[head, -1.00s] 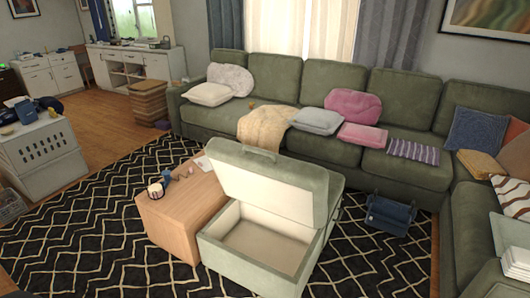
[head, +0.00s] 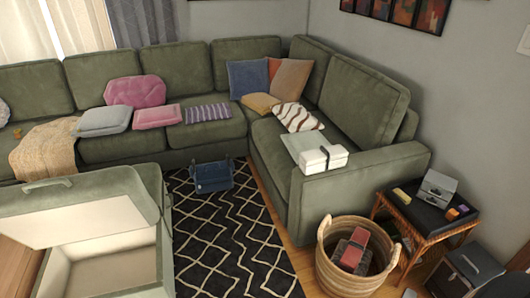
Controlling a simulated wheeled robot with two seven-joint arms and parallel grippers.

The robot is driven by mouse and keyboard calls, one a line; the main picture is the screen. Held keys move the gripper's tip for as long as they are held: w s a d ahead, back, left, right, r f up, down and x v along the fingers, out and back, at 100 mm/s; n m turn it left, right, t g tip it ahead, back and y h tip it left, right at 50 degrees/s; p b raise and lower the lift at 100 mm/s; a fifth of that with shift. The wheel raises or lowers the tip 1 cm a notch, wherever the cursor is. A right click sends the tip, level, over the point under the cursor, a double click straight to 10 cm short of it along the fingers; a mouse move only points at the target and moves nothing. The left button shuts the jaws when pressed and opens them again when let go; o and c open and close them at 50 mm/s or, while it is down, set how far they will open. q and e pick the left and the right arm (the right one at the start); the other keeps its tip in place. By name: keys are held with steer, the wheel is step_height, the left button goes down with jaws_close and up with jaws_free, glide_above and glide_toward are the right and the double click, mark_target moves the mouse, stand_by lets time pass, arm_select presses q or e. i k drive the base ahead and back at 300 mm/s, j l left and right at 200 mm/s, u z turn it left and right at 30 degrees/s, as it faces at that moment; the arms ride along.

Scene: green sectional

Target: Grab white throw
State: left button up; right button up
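A folded white item (head: 323,159), which may be the white throw, lies on the front end of the sofa's right section, by the armrest. A flat pale grey-green piece (head: 303,143) lies just behind it. A cream, textured throw (head: 46,150) is draped over the seat front at the left of the long sofa section. I cannot tell for certain which one is the white throw. Neither of my grippers is in the head view.
An open green storage ottoman (head: 165,225) stands at the lower left. A wicker basket (head: 332,272) and a side table (head: 428,216) stand beyond the right armrest. A dark blue bag (head: 211,177) sits by the sofa. The patterned rug (head: 235,245) has free room in front.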

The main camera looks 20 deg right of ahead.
mark_target(323, 158)
steer(key=z, duration=0.85)
steer(key=i+j+z, duration=0.15)
steer(key=z, duration=0.3)
steer(key=i+j+z, duration=0.1)
steer(key=z, duration=0.35)
steer(key=j+z, duration=0.45)
steer(key=i+j+z, duration=0.1)
steer(key=z, duration=0.35)
